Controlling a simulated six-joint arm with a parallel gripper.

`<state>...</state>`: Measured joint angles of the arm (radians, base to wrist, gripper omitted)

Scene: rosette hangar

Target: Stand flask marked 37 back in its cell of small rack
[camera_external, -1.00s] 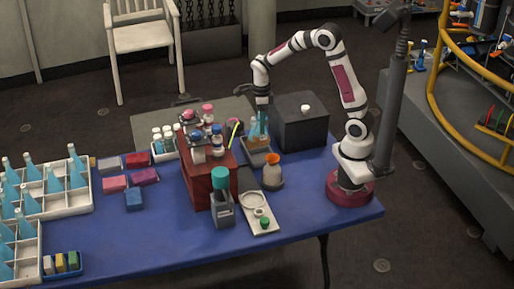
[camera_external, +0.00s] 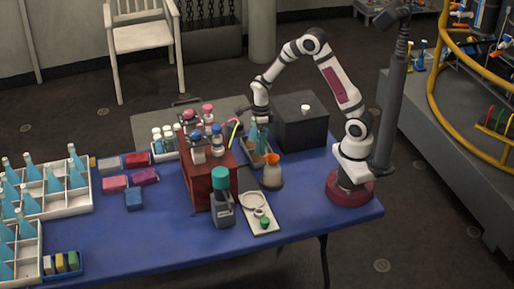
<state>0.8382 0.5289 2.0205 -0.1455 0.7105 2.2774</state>
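The small rack (camera_external: 272,158) stands on the blue table between the red box and the black box. Blue-liquid flasks show in and over it. My gripper (camera_external: 258,122) points down above the rack. It appears shut on the top of a blue flask (camera_external: 263,142), whose lower part is at the rack's cells. Whether its base touches the cell floor is hidden. The number 37 cannot be read at this size.
The red box (camera_external: 212,183) with bottles on top stands close left of the rack, and the black box (camera_external: 301,122) close behind right. An orange-topped flask (camera_external: 272,176) is just in front. White crates of blue flasks (camera_external: 52,200) stand far left.

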